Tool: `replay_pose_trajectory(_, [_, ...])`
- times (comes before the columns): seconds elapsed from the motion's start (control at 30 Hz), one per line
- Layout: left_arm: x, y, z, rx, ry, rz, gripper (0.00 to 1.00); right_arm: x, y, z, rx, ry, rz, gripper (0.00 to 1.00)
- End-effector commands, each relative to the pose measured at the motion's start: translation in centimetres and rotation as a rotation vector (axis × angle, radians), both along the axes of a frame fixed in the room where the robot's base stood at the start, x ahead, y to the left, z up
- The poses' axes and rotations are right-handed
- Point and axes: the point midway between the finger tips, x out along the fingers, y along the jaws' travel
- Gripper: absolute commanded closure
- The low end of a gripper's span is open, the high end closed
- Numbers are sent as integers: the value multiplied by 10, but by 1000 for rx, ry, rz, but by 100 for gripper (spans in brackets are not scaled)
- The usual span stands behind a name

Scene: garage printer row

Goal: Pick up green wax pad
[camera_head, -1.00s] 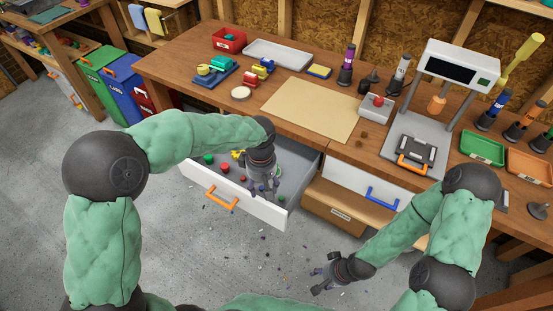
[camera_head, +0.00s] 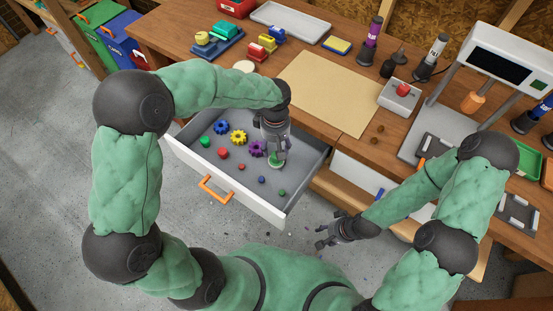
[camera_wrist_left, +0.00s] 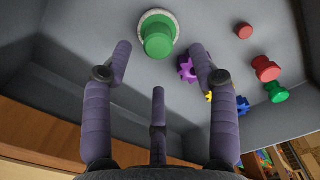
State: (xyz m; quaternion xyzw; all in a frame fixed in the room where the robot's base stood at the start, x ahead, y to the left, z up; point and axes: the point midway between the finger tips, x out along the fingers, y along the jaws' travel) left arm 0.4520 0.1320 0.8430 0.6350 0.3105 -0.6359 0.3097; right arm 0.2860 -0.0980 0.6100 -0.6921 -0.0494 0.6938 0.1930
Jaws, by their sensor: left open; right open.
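The green wax pad (camera_wrist_left: 158,38) is a round green knob on a pale, wider base, lying on the grey drawer floor in the left wrist view. In the head view, a bit of its green (camera_head: 274,158) shows under my left gripper (camera_head: 276,150), which hides the rest. My left gripper (camera_wrist_left: 160,62) is open, with its fingers spread and pointing down at the pad; nothing is held. My right gripper (camera_head: 324,236) is open and empty, low in front of the desk.
The open drawer (camera_head: 270,210) also holds a purple gear (camera_head: 257,148), a yellow gear (camera_head: 238,137), a blue gear (camera_head: 221,127) and several small red, green and blue pieces. The drawer walls stand close around my left gripper. The desk above carries a tan mat (camera_head: 335,95).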

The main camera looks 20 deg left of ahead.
Motion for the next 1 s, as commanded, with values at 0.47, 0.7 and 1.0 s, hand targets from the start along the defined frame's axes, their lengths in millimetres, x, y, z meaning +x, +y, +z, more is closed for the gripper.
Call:
replay_pose_trajectory(0.47, [0, 1, -50, 0, 2, -1, 41, 0, 0, -27, 0, -1, 0, 55])
replay_pose_trajectory(0.7, [1, 1, -59, 0, -2, 0, 41, 0, 0, -30, 0, -1, 0, 55])
replay_pose_trajectory(1.0, [1, 1, -58, -1, -1, 0, 97, 1, 0, -29, 0, -1, 0, 55])
